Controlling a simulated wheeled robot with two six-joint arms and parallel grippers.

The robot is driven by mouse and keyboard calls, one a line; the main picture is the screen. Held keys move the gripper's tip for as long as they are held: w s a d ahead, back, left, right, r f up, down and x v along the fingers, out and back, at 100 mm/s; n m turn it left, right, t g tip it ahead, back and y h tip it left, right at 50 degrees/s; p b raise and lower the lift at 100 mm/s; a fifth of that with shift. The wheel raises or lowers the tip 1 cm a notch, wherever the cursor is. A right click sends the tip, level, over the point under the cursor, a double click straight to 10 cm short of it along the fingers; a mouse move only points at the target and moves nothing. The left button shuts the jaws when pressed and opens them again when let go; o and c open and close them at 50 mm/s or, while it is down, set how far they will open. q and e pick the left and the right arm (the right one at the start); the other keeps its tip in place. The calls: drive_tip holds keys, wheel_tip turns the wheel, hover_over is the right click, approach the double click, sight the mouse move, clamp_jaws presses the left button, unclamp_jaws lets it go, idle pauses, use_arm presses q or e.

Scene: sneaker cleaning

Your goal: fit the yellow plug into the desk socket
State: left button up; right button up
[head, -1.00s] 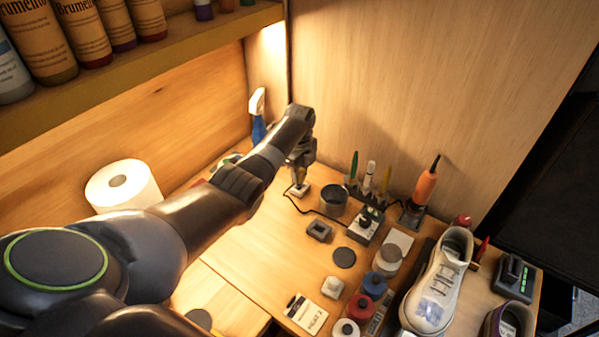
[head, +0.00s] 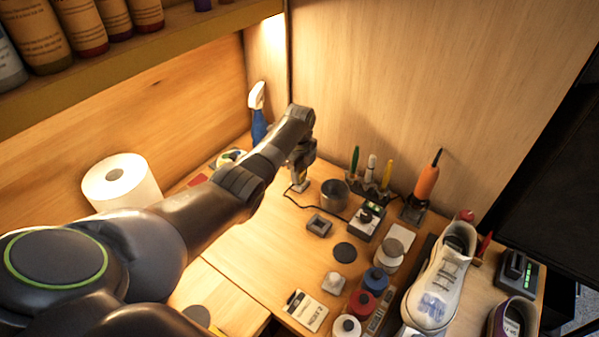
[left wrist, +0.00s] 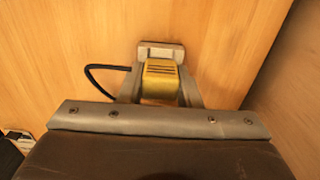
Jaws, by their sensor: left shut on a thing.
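My left gripper (head: 299,178) is shut on the yellow plug (left wrist: 160,77), low over the far part of the desk. In the left wrist view the plug sits between the two fingers, its ridged yellow face showing. Just beyond it is a small pale block (left wrist: 161,47), which looks like the desk socket; it also shows below the gripper in the head view (head: 299,188). The plug is lined up close to this block, but I cannot tell whether its prongs are in. A dark cable (left wrist: 92,74) curves off to the left. My right gripper is not in view.
A metal cup (head: 334,193) stands close right of my gripper. A blue spray bottle (head: 258,115) is behind. A tool stand (head: 372,190), an orange-handled iron (head: 426,182) and a white sneaker (head: 440,285) stand farther right. Open desk lies in front.

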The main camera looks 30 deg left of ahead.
sight(300, 170)
use_arm(q)
drive_tip(key=shift+f, duration=0.25)
drive_tip(key=o, duration=1)
wheel_tip(300, 170, up, 18)
drive_tip(key=shift+f, duration=0.25)
